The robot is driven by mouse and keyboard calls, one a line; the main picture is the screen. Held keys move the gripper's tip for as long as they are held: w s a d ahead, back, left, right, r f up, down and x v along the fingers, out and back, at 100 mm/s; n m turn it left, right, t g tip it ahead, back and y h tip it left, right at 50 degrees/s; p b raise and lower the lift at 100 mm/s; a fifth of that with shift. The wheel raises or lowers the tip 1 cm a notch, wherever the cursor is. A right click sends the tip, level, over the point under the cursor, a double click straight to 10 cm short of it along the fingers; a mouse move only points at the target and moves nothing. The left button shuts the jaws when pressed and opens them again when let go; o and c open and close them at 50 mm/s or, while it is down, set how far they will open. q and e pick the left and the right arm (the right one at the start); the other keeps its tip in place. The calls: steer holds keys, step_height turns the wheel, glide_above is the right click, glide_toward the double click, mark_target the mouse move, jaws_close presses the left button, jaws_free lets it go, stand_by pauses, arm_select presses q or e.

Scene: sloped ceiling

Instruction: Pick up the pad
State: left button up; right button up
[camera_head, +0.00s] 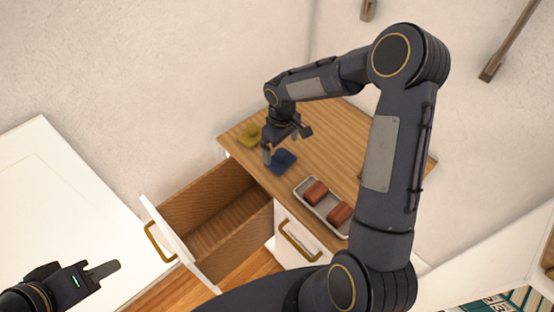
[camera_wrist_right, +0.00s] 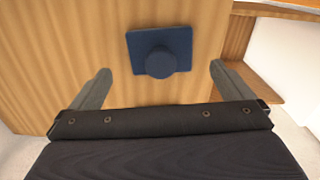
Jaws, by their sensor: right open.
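A dark blue square pad (camera_head: 284,165) with a round knob on top lies on the wooden counter top (camera_head: 330,130), near its front left edge. In the right wrist view the blue pad (camera_wrist_right: 177,40) lies ahead of the open jaws, roughly between the two finger lines. My right gripper (camera_head: 284,145) is open and empty, close to the blue pad; it also shows in the right wrist view (camera_wrist_right: 155,85).
An open, empty-looking drawer (camera_head: 215,225) juts out below. A white surface (camera_head: 60,215) fills the left.

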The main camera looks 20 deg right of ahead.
mark_target(281, 152)
step_height(281, 152, down, 6)
steer(key=shift+r+p, duration=0.25)
steer(key=shift+p, duration=0.15)
steer(key=c, duration=1)
steer(key=shift+r, duration=0.1)
steer(key=shift+w+r, duration=0.1)
steer(key=shift+r, duration=0.45)
steer(key=s+a+r+b, duration=0.2)
steer(key=s+a+r, duration=0.4)
steer(key=s+r, duration=0.5)
steer(key=shift+s+r+b, duration=0.35)
steer(key=shift+s+r, duration=0.05)
steer(key=shift+s, duration=0.5)
